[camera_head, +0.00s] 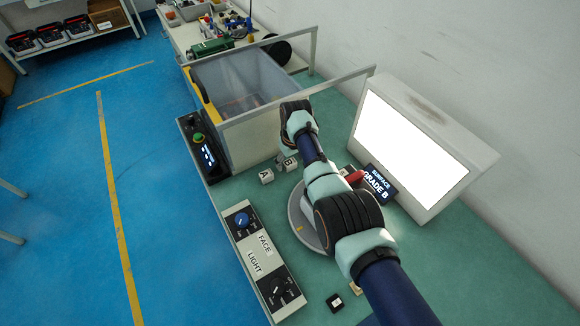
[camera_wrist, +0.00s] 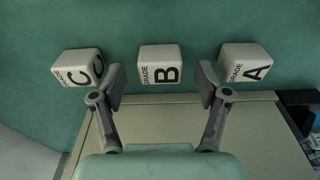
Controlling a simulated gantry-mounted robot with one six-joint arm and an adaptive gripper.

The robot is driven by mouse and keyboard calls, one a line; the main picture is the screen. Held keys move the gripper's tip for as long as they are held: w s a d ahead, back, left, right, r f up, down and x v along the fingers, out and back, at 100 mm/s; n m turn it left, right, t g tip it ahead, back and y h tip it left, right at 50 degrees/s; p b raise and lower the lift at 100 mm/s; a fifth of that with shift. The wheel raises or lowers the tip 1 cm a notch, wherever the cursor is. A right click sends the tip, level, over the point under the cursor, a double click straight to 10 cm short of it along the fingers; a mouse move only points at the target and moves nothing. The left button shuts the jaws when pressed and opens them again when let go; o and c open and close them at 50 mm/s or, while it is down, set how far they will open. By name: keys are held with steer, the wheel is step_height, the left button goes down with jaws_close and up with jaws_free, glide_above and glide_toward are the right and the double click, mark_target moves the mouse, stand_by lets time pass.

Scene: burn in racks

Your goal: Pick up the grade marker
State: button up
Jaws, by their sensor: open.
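Three white cube markers stand in a row on the green bench in the wrist view: grade C (camera_wrist: 78,68) at left, grade B (camera_wrist: 161,66) in the middle, grade A (camera_wrist: 245,64) at right. My gripper (camera_wrist: 161,78) is open and empty; its fingertips appear on either side of the grade B marker, with gaps. I cannot tell its height above the bench. In the head view the A marker (camera_head: 266,177) and B marker (camera_head: 290,164) show beside my arm. The C marker is not visible there. A dark sign (camera_head: 380,184) reads "SURFACE GRADE B".
A large grey bin (camera_head: 246,133) with a clear-walled upper part stands just behind the markers. A lit white panel box (camera_head: 412,150) is at right. A control box (camera_head: 262,262) with knobs lies along the left bench edge. Small dark and tan blocks lie at the front.

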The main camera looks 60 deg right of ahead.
mark_target(290, 162)
steer(key=c, duration=1.1)
step_height(290, 162, up, 20)
steer(key=p, duration=0.6)
steer(key=shift+c, duration=0.2)
